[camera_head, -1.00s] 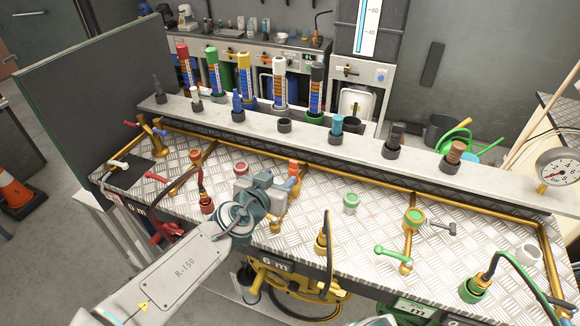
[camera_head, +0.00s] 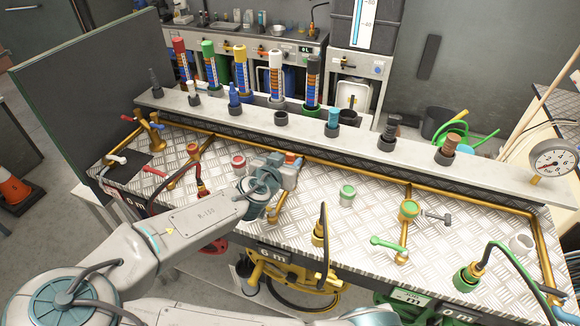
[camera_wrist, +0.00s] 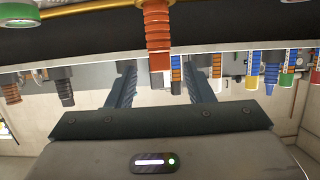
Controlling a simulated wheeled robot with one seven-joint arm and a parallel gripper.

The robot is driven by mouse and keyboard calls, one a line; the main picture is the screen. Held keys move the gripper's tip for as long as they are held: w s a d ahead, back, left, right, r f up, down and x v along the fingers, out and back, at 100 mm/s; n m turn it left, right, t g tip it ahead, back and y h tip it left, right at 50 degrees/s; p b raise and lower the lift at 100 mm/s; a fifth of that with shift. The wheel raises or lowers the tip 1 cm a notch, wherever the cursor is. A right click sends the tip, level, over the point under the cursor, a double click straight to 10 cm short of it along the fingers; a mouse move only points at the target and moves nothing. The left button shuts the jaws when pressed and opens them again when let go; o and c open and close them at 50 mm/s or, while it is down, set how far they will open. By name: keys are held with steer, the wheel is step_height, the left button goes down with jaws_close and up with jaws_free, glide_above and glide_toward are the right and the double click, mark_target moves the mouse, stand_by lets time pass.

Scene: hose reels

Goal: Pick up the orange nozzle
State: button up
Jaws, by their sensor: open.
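The orange nozzle (camera_wrist: 157,32) is a ribbed piece at the top middle of the wrist view, which shows the scene upside down. In the head view it is mostly hidden behind my gripper; only a little orange (camera_head: 297,162) shows there. My gripper (camera_head: 284,170) is over the tread-plate bench in front of it. In the wrist view my gripper (camera_wrist: 162,68) has its two dark fingers wide apart, one on each side of the nozzle in the picture. Nothing is held. I cannot tell how deep the nozzle lies between the fingers.
A long grey rack (camera_head: 220,112) behind carries several nozzles, including a brown one (camera_head: 447,150). Red (camera_head: 238,162) and green (camera_head: 347,194) ringed caps stand left and right of my gripper. A brass pipe (camera_head: 340,168) runs along the bench back.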

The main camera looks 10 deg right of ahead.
mark_target(290, 158)
steer(key=shift+p+x, duration=0.5)
steer(key=shift+x, duration=1.65)
steer(key=shift+a+f, duration=0.1)
steer(key=shift+s, duration=0.1)
jaws_close()
